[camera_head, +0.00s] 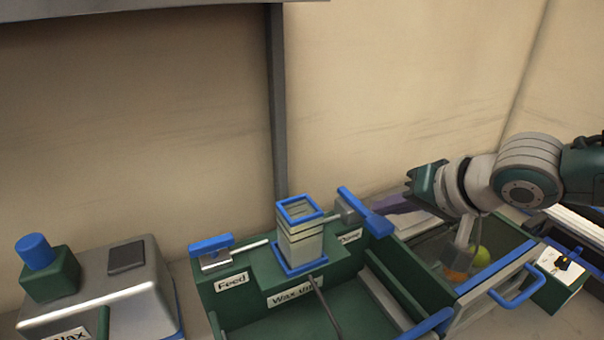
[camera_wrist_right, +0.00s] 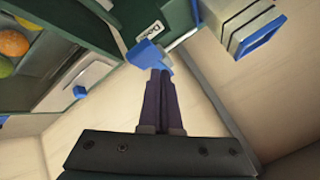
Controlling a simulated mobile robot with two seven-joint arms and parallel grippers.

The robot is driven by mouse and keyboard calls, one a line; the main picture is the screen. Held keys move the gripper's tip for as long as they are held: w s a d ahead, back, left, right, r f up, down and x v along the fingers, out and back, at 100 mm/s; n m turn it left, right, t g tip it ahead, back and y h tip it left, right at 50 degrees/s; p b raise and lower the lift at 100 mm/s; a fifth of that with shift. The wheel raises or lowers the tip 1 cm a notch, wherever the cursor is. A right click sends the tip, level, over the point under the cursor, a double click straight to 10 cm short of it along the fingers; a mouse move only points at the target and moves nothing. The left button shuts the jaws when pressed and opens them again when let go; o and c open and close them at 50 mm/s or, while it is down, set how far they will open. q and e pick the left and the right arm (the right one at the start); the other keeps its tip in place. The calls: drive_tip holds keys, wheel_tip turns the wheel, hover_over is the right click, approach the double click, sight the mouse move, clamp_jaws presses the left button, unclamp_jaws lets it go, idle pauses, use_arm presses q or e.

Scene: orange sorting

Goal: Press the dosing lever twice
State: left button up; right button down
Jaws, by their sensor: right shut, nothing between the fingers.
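The dosing lever (camera_head: 366,212) has a blue handle and sits right of the clear-sided tower on the green wax unit (camera_head: 262,265). A partly hidden label is beside it. My right gripper (camera_head: 385,204) reaches in from the right, its dark fingers close behind the lever handle. In the right wrist view, the fingers (camera_wrist_right: 160,74) are shut together and empty, and their tips overlap the blue lever handle (camera_wrist_right: 146,52). Whether they touch it I cannot tell. The label by the lever (camera_wrist_right: 155,28) is partly readable. My left gripper is not in view.
A second blue lever (camera_head: 211,244) sits by the Feed label. The tower (camera_head: 300,235) with blue rims stands between the levers. A green bin (camera_head: 405,272) at right holds fruit. A metal box (camera_head: 130,295) with a blue knob stands at left. A wall is behind.

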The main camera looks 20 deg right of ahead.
sight(381, 225)
drive_tip(key=shift+f, duration=0.1)
idle(0.7)
drive_tip(key=shift+f, duration=0.35)
drive_tip(key=shift+f+b, duration=1.4)
drive_tip(key=shift+f, duration=0.05)
idle(1.3)
drive_tip(key=shift+r, duration=0.1)
idle(0.4)
drive_tip(key=shift+r+p, duration=1.75)
drive_tip(key=shift+p, duration=0.3)
drive_tip(key=shift+r, duration=0.1)
wheel_tip(381, 225, up, 5)
drive_tip(key=p, duration=0.5)
idle(0.8)
